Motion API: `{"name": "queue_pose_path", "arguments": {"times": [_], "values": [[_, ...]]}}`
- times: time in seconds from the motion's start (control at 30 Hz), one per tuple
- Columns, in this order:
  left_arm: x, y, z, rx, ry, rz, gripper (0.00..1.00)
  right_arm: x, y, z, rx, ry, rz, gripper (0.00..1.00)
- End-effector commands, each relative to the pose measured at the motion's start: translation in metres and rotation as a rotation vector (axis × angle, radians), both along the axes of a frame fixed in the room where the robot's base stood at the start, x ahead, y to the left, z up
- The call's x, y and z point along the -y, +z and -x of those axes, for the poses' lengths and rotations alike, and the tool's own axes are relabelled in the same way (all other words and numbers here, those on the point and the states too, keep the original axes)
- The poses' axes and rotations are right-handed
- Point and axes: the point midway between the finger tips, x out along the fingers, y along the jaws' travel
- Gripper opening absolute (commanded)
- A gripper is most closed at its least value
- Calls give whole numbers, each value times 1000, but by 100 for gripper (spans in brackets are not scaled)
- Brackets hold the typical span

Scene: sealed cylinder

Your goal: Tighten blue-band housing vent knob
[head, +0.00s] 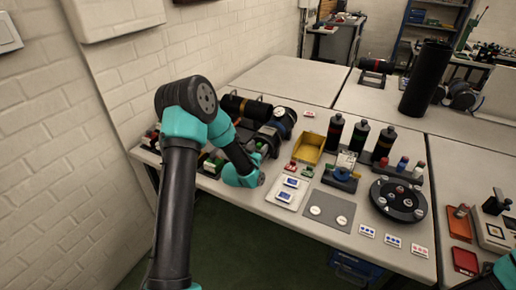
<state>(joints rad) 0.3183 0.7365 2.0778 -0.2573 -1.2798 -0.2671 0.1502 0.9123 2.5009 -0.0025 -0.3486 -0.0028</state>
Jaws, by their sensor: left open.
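Three upright dark cylinders stand behind the turntable. The left one (334,132) has a reddish band and the middle one (358,138) a greenish band. The right one (383,144) seems to have a bluish band, too small to be sure. A round dark part with a blue rim (285,119) also sits beside a lying black cylinder. No vent knob can be made out on any of them. My left gripper (262,179) is at the table's front left, apart from the upright cylinders; its fingers are mostly hidden by the wrist. My right gripper is out of view.
A yellow bin (309,148), a white tray with blue-faced items (286,194), a grey mat (329,208) and a black turntable (398,199) fill the middle. A tall black cylinder (425,78) stands at the back right. The back left table (290,78) is clear.

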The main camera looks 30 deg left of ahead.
Motion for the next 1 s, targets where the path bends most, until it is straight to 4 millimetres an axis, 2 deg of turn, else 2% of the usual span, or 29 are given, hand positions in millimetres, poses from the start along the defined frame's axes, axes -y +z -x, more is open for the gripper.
{"name": "queue_pose_path", "arguments": {"times": [0.1, 0.6, 0.77, 1.0], "values": [[0, 0, 0, 0, 0, 0, 53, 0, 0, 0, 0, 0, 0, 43], [0, 0, 0, 0, 0, 0, 5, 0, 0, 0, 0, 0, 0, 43], [0, 0, 0, 1, 0, 11, 4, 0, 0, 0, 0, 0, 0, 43], [0, 0, 1, 11, 0, 141, 4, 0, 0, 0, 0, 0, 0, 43]]}}
